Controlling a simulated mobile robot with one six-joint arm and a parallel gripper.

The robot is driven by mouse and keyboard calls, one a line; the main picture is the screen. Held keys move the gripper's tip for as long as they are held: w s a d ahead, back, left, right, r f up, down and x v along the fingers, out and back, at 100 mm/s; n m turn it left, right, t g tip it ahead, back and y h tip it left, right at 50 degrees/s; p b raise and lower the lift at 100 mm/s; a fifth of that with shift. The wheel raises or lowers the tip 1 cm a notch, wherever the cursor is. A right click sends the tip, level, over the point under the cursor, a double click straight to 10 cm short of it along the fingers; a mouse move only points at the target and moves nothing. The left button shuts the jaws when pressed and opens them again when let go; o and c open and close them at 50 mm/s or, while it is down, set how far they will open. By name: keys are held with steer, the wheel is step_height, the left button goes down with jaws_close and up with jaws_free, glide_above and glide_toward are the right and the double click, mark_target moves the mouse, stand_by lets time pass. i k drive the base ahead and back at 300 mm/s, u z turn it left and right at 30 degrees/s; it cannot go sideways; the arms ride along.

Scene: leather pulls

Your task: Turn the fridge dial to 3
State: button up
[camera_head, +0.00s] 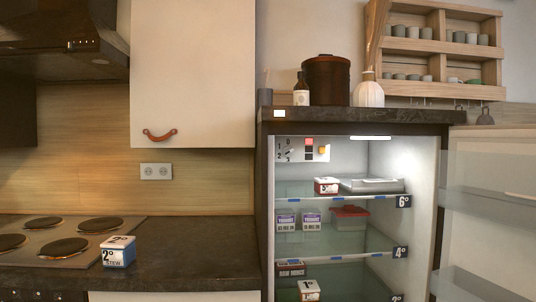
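The open fridge (439,170) stands right of the counter, lit inside. A pale control panel (302,158) is on its inner wall at the top left. The dial (289,152) is at the left of this panel, with small numbers around it. The dial is too small to read which number it points to. A red square and an orange knob-like part (322,150) sit to its right. My gripper is not in view.
The fridge door (485,215) stands open at the right. Shelves labelled 6°, 4° and 2° hold boxes, yogurts and a red-lidded container (349,212). A blue-white box (118,252) sits on the counter by the hob (85,228). A vase (369,93) stands above the fridge.

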mark_target(287, 150)
steer(key=z, duration=0.05)
steer(key=i, duration=1)
steer(key=u, duration=0.05)
